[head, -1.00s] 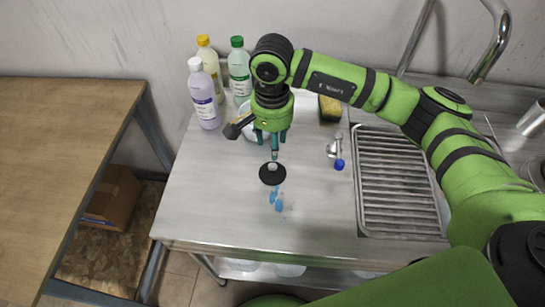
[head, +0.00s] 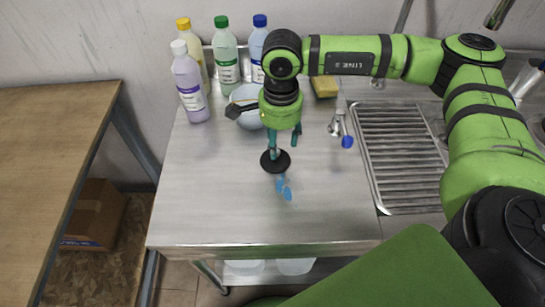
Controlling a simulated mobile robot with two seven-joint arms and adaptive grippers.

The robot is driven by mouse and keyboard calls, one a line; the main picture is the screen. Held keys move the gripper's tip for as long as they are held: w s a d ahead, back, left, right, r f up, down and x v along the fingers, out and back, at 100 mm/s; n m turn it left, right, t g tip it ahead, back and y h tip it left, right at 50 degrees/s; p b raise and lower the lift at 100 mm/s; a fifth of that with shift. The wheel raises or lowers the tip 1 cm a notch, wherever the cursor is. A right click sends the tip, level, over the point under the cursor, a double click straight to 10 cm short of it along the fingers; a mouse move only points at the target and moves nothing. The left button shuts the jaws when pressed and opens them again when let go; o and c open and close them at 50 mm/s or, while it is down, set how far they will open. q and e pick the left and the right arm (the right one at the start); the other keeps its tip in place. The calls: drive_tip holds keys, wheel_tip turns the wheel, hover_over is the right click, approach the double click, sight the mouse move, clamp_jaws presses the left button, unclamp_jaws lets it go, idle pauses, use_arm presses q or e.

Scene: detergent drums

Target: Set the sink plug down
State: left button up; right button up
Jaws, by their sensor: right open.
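The sink plug (head: 275,161) is a black round disc. It appears to lie flat on the steel counter (head: 230,200), just behind some small blue patches (head: 284,189). My right gripper (head: 284,146) points down over the plug with its fingers apart. One finger overlaps the plug's middle in the picture and hides part of it; the other is off to its right. I cannot tell whether a finger touches the plug. My left gripper is out of view.
Several bottles (head: 190,85) and a pale bowl (head: 247,105) stand at the back left. A yellow sponge (head: 325,86) lies behind. The front left counter is clear.

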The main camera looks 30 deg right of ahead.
drive_tip(key=f, duration=0.1)
drive_tip(key=f+p, duration=0.1)
drive_tip(key=f, duration=0.1)
drive_tip(key=shift+a+f, duration=0.3)
drive_tip(key=shift+a, duration=0.1)
drive_tip(key=shift+f, duration=0.25)
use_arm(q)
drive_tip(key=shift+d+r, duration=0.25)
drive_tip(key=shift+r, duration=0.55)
use_arm(e)
clamp_jaws()
